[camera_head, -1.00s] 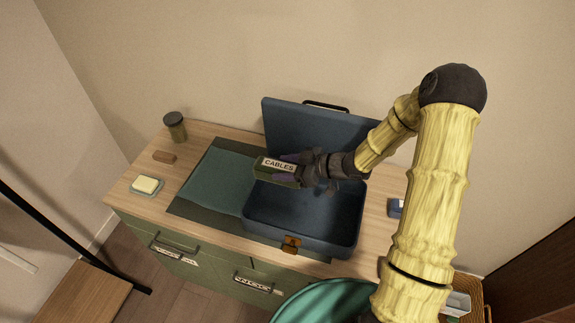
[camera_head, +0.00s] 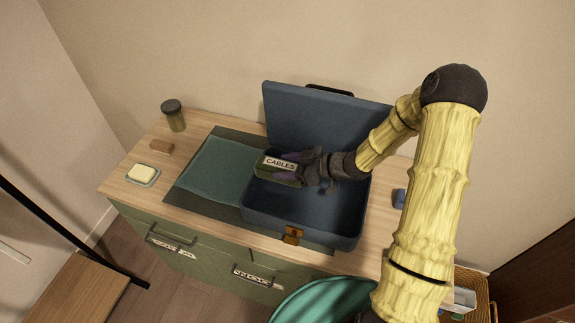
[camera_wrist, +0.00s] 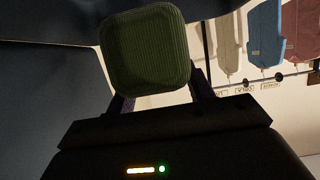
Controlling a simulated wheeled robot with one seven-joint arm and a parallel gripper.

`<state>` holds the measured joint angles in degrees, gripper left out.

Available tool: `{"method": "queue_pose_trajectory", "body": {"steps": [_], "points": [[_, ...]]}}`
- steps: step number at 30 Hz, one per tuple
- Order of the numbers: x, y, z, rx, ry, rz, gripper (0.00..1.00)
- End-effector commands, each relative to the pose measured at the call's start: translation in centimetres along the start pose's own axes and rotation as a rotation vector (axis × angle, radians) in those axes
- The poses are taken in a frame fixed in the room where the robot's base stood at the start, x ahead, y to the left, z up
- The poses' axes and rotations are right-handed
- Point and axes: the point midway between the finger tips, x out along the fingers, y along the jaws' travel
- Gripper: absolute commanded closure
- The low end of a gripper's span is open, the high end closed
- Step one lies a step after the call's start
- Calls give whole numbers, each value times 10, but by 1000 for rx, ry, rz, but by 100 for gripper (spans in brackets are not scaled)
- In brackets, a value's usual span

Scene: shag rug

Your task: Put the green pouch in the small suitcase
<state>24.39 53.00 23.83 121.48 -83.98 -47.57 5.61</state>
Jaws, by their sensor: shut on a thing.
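The green pouch (camera_head: 278,174), with a white label reading "CABLES", is held between the fingers of my gripper (camera_head: 294,170). In the wrist view the dark green ribbed pouch (camera_wrist: 146,50) sits between the two fingers (camera_wrist: 158,90). The small blue suitcase (camera_head: 340,243) lies open on the cabinet top, its lid upright at the back and a brown clasp at the front. The pouch is over the left part of the suitcase's base. I cannot tell whether it touches the bottom. My gripper hides part of the interior.
A teal cloth or mat (camera_head: 215,172) lies left of the suitcase. A soap dish (camera_head: 142,175), a small brown block (camera_head: 162,147) and a dark-lidded jar (camera_head: 173,115) stand further left. A blue item (camera_head: 399,198) lies to the right. A teal round object (camera_head: 325,300) is in front.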

Motion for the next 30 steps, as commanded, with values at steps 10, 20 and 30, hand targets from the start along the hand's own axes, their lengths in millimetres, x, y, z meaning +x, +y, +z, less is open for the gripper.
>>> {"method": "queue_pose_trajectory", "body": {"steps": [10,20,30], "points": [[10,0,23,0,1,0,74],[14,0,34,0,1,0,74],[14,0,34,0,1,0,36]]}}
